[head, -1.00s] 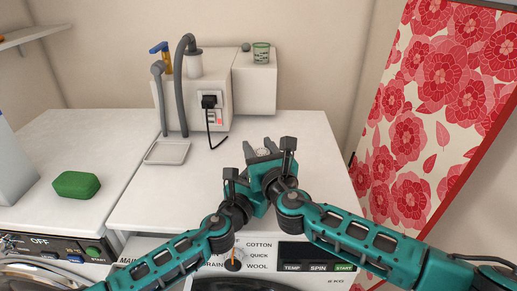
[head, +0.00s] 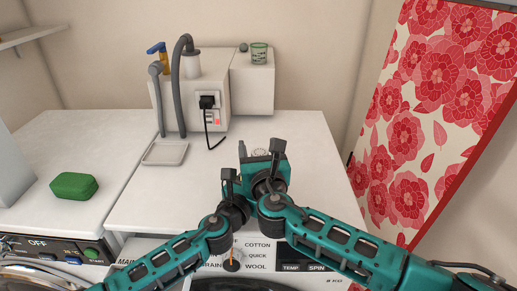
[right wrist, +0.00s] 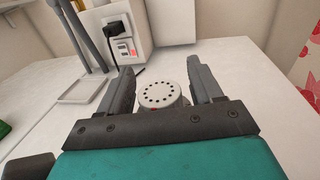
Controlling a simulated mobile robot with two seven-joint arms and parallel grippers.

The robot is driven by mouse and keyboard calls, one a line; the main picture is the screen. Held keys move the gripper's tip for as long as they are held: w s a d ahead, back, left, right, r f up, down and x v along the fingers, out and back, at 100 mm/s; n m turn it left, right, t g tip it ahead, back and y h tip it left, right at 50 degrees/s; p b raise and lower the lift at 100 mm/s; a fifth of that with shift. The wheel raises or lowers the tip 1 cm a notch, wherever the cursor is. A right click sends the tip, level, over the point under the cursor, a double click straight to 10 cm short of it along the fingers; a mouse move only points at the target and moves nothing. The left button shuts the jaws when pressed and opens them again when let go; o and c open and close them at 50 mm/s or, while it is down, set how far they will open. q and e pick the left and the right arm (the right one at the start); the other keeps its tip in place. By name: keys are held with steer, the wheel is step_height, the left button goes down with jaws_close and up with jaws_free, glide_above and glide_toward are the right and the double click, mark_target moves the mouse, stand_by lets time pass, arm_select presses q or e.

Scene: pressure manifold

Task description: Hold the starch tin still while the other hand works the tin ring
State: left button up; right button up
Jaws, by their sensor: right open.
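A tin with a round white lid ringed by small dark holes, which I take to be the starch tin (right wrist: 160,95), stands between the fingers of my right gripper (right wrist: 163,82) in the right wrist view. A gap shows on either side of the lid; the tin's lower body and ring are hidden. In the head view only a bit of the tin's top (head: 261,153) shows beyond my right gripper (head: 259,149), which is open.
A white box with a hose and black plug (head: 207,103) stands at the back. A shallow tray (head: 165,153) and a green block (head: 74,186) lie to the left. The white top (head: 310,160) is clear on the right.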

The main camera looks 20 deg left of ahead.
steer(key=v, duration=1.2)
steer(key=shift+d, duration=0.1)
arm_select(q)
steer(key=o, duration=1.2)
steer(key=shift+s, duration=0.1)
